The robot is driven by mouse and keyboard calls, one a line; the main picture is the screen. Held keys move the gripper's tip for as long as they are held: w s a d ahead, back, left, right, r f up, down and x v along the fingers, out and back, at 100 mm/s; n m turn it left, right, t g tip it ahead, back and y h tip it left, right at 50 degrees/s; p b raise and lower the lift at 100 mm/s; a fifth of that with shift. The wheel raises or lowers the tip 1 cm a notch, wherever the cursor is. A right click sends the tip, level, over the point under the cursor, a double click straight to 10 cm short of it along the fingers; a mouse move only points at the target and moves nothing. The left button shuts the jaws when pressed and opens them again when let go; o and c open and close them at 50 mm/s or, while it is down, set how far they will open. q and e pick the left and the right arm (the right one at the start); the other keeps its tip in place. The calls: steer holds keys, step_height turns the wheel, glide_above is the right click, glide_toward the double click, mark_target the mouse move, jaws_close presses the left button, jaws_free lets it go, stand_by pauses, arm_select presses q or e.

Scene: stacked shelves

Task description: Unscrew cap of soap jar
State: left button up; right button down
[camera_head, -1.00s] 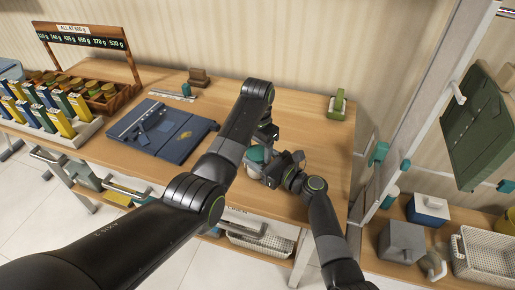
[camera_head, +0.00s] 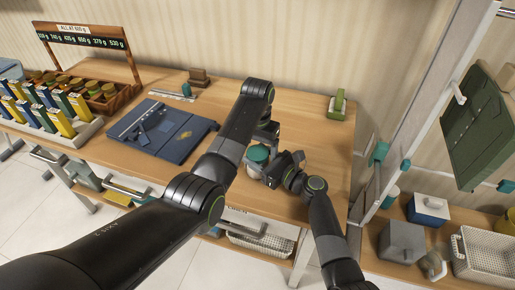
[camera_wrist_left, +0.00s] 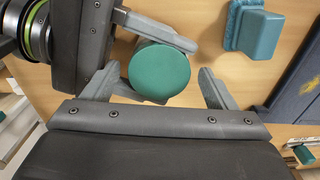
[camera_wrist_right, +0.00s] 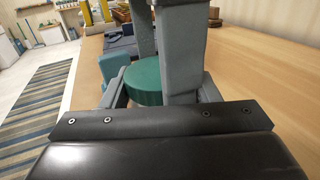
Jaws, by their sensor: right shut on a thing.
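The soap jar (camera_head: 255,169) stands upright on the wooden table, and its round green cap (camera_head: 258,153) is on top. The cap also shows from above in the left wrist view (camera_wrist_left: 158,72) and from the side in the right wrist view (camera_wrist_right: 146,84). My right gripper (camera_head: 264,171) is shut on the jar from the right, below the cap. My left gripper (camera_wrist_left: 160,82) is open. Its fingers are on either side of the cap, with a clear gap at the right-hand finger. My left arm partly hides the area around the jar in the head view.
A dark blue board (camera_head: 165,132) lies on the table to the left. A teal block (camera_wrist_left: 254,28) is near the jar in the left wrist view. A green object (camera_head: 338,107) stands at the back right. The table right of the jar is clear.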

arm_select(q)
steer(key=shift+r, duration=2.3)
steer(key=shift+c, duration=0.4)
step_height(320, 180, up, 3)
steer(key=m, duration=0.3)
steer(key=shift+f, duration=3.85)
steer(key=c, duration=1)
steer(key=shift+n, duration=1.5)
steer(key=o, duration=1.1)
